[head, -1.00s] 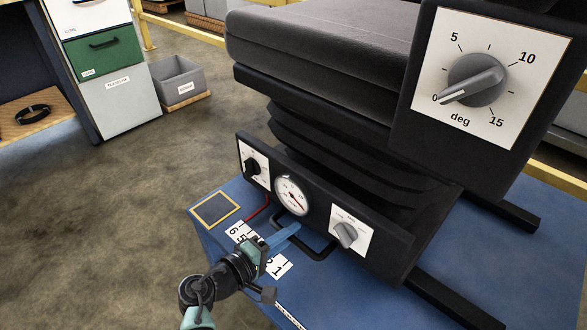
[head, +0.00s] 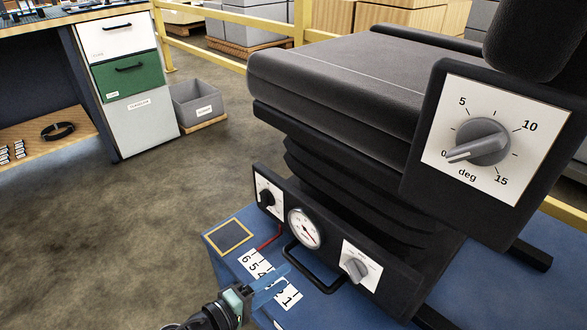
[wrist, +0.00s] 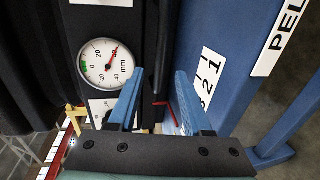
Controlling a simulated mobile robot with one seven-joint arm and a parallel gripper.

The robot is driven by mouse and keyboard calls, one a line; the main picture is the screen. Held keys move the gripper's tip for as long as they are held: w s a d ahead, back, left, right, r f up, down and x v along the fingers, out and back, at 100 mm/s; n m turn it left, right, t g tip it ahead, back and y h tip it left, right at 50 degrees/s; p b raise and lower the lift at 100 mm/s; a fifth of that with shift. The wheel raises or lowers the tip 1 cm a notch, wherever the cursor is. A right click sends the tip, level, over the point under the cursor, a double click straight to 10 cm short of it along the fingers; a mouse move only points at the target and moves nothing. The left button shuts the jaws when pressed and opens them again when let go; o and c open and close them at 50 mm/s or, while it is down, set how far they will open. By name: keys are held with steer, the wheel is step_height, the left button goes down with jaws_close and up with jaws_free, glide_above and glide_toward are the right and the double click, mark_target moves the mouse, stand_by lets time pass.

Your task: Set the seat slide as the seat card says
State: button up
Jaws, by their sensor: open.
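The black seat (head: 330,85) stands on a blue trolley top. A black bar handle (head: 322,285) sticks out low at its front. A number strip (head: 250,264) lies on the blue top beside the handle; it also shows in the wrist view (wrist: 208,72). A round mm gauge (head: 305,228) is on the front panel. In the wrist view the gauge (wrist: 107,62) has its red needle past the 20 mark, away from the green band at 0. My gripper (head: 275,285) is open, its blue fingers (wrist: 160,85) near the handle and over the strip. No readable seat card shows.
A small dark knob (head: 266,197) and a grey knob (head: 357,268) flank the gauge. A large deg dial (head: 482,141) on the seat's side points near 0. A yellow-framed pad (head: 229,237) lies on the trolley corner. Drawers (head: 125,75) and a grey bin (head: 197,104) stand behind.

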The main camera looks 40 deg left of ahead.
steer(key=p+v, duration=0.2)
steer(key=v, duration=0.4)
steer(key=shift+s, duration=0.35)
steer(key=shift+r, duration=0.1)
